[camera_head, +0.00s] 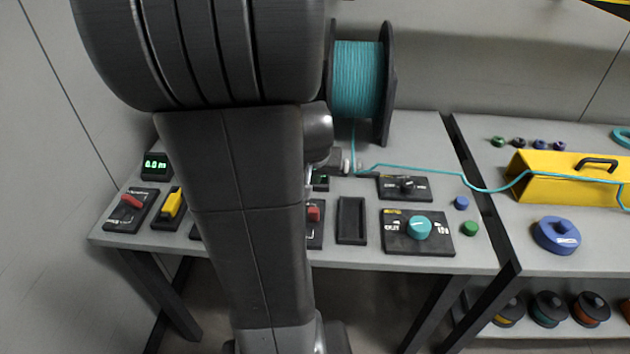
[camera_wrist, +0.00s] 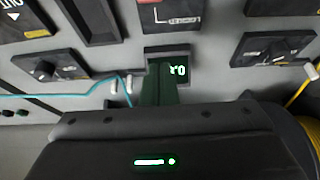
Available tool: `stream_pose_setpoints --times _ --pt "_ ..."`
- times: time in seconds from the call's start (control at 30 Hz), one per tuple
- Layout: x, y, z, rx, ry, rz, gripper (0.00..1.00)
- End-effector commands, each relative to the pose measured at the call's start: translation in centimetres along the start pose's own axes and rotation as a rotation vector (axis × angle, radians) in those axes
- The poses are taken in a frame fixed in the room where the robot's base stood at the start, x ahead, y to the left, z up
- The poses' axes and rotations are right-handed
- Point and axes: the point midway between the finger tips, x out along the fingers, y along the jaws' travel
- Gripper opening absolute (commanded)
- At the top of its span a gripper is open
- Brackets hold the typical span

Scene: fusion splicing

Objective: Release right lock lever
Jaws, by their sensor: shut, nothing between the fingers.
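A red lever (camera_head: 314,214) on a black plate shows just right of my arm in the head view, partly hidden by the arm. In the wrist view, a sliver of red (camera_wrist: 152,2) on that plate (camera_wrist: 172,18) shows at the top edge. Another red lever (camera_head: 131,201) sits on a plate at the far left of the bench. My gripper (camera_wrist: 160,68) is shut and empty in the wrist view, its dark fingers beside a small green display (camera_wrist: 179,70) and apart from the red lever. In the head view my arm hides the gripper.
A yellow lever (camera_head: 172,204), an empty black slot (camera_head: 351,222), a teal knob (camera_head: 419,228) and a smaller knob plate (camera_head: 404,187) stand on the bench. A teal cable (camera_head: 430,170) runs from the spool (camera_head: 358,80) to the right. Two pale pegs (camera_wrist: 120,86) stand close to my fingers.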

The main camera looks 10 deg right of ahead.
Motion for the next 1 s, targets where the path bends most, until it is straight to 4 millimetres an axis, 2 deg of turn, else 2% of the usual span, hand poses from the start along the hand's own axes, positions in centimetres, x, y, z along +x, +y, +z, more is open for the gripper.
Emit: stream_pose_setpoints --times 0.03,0.4,0.6,0.8,1.0 --pt "-0.5 -0.1 -0.8 0.0 0.001 0.0 0.0" --pt "-6.1 -0.1 1.1 0.0 0.004 -0.002 0.0" --pt "-8.4 -0.1 1.8 0.0 0.002 -0.001 0.0" --pt "-9.6 -0.1 2.2 0.0 0.001 -0.001 0.0" --pt "-9.8 -0.1 2.3 0.0 -0.001 0.0 0.0"
